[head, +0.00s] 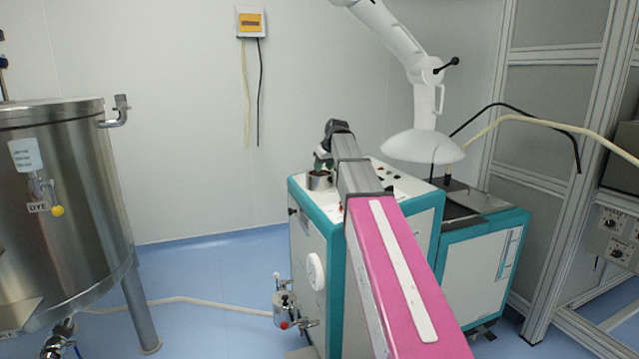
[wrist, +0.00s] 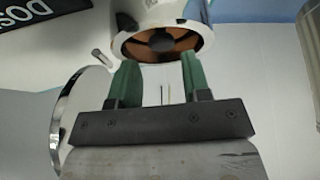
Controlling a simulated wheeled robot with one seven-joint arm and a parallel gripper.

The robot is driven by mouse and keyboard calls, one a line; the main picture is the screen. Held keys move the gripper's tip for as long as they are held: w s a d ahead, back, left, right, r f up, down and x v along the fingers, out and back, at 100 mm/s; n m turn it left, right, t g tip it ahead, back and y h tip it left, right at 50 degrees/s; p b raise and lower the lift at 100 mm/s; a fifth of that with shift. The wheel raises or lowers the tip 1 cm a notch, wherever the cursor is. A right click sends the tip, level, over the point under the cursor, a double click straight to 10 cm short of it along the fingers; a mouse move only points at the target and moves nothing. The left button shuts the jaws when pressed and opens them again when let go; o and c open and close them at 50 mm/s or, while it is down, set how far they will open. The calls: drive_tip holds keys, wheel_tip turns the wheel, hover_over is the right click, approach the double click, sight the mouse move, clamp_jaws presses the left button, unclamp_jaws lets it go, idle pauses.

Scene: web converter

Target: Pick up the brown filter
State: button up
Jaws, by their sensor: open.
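The brown filter (wrist: 140,49) shows as a brown round face inside the rim of a shiny metal cup (wrist: 160,16) at the top of the wrist view. In the head view, the brown filter (head: 318,173) sits in the small steel cup (head: 319,183) on top of the teal and white machine. My gripper (wrist: 160,64) is open, its two green fingers apart, with nothing held between them. The cup lies just beyond the fingertips in the wrist view. In the head view, my gripper (head: 323,161) is close above the cup, partly hidden by my arm.
The teal and white machine (head: 308,240) stands under my arm. A white extraction hood (head: 424,147) hangs to the right of my gripper. A large steel tank (head: 60,200) stands at the left. Blue floor (head: 200,260) lies open between tank and machine, crossed by a pale hose (head: 180,300).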

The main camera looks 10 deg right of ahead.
drive_tip(key=x, duration=0.4)
drive_tip(key=shift+a+f, duration=0.15)
drive_tip(key=c, duration=0.7)
